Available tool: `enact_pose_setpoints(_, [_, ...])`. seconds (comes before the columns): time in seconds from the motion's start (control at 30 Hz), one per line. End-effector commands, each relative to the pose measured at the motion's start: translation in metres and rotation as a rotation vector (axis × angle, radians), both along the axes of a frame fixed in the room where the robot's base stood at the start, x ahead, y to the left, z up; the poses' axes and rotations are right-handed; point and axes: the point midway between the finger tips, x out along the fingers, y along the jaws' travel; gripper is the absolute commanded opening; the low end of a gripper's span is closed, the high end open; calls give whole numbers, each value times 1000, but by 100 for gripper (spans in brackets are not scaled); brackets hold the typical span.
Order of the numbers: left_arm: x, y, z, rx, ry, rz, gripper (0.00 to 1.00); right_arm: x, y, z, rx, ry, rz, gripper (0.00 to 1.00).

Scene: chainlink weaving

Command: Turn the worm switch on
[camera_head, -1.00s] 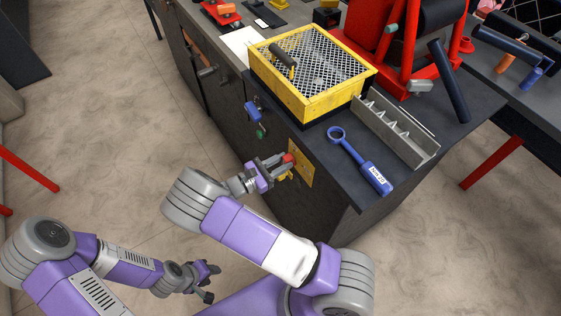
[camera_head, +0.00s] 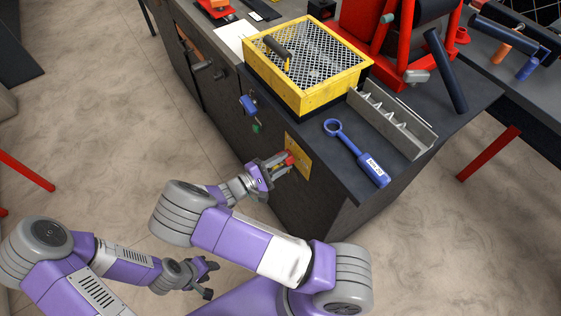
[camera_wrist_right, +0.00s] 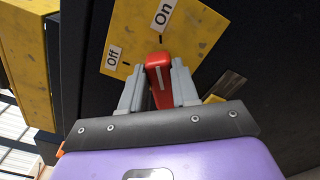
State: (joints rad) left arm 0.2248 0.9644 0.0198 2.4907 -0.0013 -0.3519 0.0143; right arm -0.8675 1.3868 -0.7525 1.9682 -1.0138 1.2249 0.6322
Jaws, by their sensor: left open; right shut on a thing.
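The worm switch is a red knob (camera_wrist_right: 159,76) with a pale line, on a yellow plate (camera_wrist_right: 195,40) marked "Off" and "On". In the right wrist view, the line points up toward the mark by "On". In the head view the plate (camera_head: 299,158) is on the dark cabinet's front side and the red knob (camera_head: 289,158) is partly hidden by my gripper. My right gripper (camera_head: 281,163) is shut on the knob; its grey fingers flank it in the wrist view (camera_wrist_right: 158,88). My left gripper (camera_head: 211,279) is open and empty, low over the floor.
On the cabinet top (camera_head: 335,180) stand a yellow mesh-topped box (camera_head: 300,95), a blue ring-ended tool (camera_head: 356,152), a grey toothed rail (camera_head: 395,120) and a red machine (camera_head: 375,45). A blue handle (camera_head: 248,104) sticks out of the cabinet side.

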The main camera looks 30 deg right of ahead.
Motion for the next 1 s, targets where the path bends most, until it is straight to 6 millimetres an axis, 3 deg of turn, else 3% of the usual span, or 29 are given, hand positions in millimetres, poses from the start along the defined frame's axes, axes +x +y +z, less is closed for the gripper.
enact_pose_setpoints(0.3, [0, 0, -3, 0, 0, 0, 43, -2, 0, -3, 11, -102, 1, 0])
enact_pose_setpoints(0.8, [0, 0, -3, 0, 0, 0, 43, -2, 1, -4, 12, -120, 1, 0])
enact_pose_setpoints(0.83, [0, 0, -3, 0, 0, 0, 43, -2, 1, -4, 12, -120, 1, 34])
enact_pose_setpoints(0.97, [0, 0, -3, 0, 0, 0, 43, -2, 0, -3, 12, -119, 1, 54])
enact_pose_setpoints(1.0, [0, 0, -3, 0, 0, 0, 43, -2, 0, -3, 12, -119, 1, 55])
